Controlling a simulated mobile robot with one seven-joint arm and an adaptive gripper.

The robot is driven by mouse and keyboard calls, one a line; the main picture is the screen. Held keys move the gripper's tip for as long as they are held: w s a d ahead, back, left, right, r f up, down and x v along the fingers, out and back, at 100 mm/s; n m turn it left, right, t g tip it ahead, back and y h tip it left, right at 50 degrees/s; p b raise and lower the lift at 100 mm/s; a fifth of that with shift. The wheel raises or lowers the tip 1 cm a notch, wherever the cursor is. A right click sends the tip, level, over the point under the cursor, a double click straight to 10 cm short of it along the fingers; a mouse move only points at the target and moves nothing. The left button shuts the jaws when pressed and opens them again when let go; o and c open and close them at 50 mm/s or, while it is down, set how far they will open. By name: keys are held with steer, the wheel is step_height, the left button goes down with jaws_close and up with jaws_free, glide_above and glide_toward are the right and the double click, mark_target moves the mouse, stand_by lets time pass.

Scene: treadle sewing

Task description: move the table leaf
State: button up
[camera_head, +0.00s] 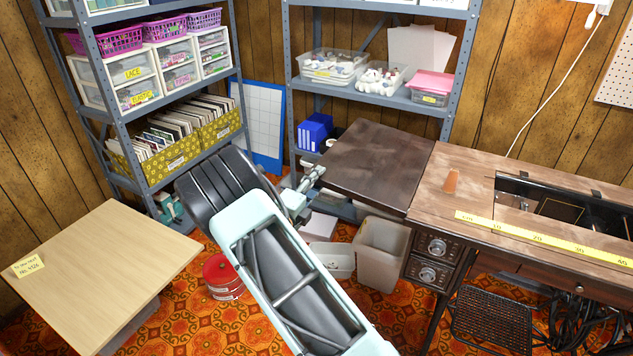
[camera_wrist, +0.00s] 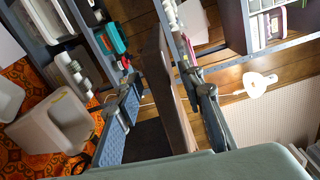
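The table leaf (camera_head: 375,160) is a dark brown, worn panel at the left end of the sewing table (camera_head: 480,190). It lies about level with the tabletop and sticks out to the left. My gripper (camera_head: 314,174) is at the leaf's left edge. In the wrist view the leaf's edge (camera_wrist: 168,95) runs between the two fingers of my gripper (camera_wrist: 163,78). The fingers stand apart on either side of it, with a gap visible on the left finger's side. Contact on the other side is unclear.
A grey bin (camera_head: 380,252) stands under the leaf, beside the table's drawers (camera_head: 431,259). A metal shelf (camera_head: 380,95) is close behind the leaf. A yellow measuring tape (camera_head: 545,238) lies on the tabletop. A red tin (camera_head: 222,277) and light wood table (camera_head: 100,270) are left of my arm.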

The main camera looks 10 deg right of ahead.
steer(key=v, duration=1.2)
